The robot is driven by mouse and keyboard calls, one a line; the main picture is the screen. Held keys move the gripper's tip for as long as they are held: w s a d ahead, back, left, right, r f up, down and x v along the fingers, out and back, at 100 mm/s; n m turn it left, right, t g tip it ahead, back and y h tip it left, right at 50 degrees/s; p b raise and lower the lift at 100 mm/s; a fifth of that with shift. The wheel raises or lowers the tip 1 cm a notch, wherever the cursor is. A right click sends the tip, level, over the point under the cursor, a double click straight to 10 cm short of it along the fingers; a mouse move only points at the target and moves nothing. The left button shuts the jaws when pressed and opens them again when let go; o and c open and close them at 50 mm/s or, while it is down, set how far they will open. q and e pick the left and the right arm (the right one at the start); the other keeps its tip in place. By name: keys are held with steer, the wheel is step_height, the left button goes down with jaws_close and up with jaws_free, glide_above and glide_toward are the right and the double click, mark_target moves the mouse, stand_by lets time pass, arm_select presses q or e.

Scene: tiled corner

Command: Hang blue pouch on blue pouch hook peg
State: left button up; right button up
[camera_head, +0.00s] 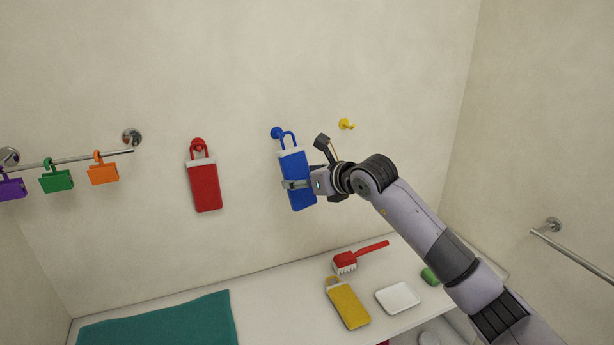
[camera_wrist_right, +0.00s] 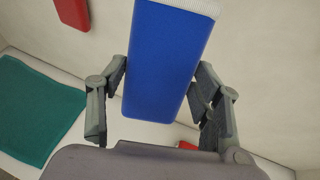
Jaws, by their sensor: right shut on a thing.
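The blue pouch (camera_head: 298,190) hangs upright, slightly tilted, in front of the back wall, with its blue handle loop at the top. The blue peg (camera_head: 276,132) is on the wall at the loop's upper left. The loop overlaps the peg's right edge in the head view; I cannot tell whether it is around the peg or only beside it. My right gripper (camera_head: 295,184) is shut on the pouch body. In the right wrist view its fingers lie on both sides of the blue pouch (camera_wrist_right: 165,65); loop and peg are out of that view. My left gripper is not in view.
A red pouch (camera_head: 205,187) hangs on a red peg to the left. A yellow peg (camera_head: 346,124) is bare. A rail (camera_head: 85,158) holds small coloured tags. The shelf below carries a teal towel (camera_head: 165,322), yellow pouch (camera_head: 348,306), red brush (camera_head: 362,256) and white dish (camera_head: 397,298).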

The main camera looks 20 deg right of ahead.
steer(key=shift+w+a+f+p, duration=0.15)
steer(key=shift+w+p, duration=0.35)
steer(key=shift+w, duration=1.55)
steer(key=shift+w+f+b, duration=0.55)
steer(key=shift+w+b, duration=0.15)
steer(key=shift+w, duration=0.05)
steer(key=o, duration=1.2)
steer(key=shift+o, duration=0.2)
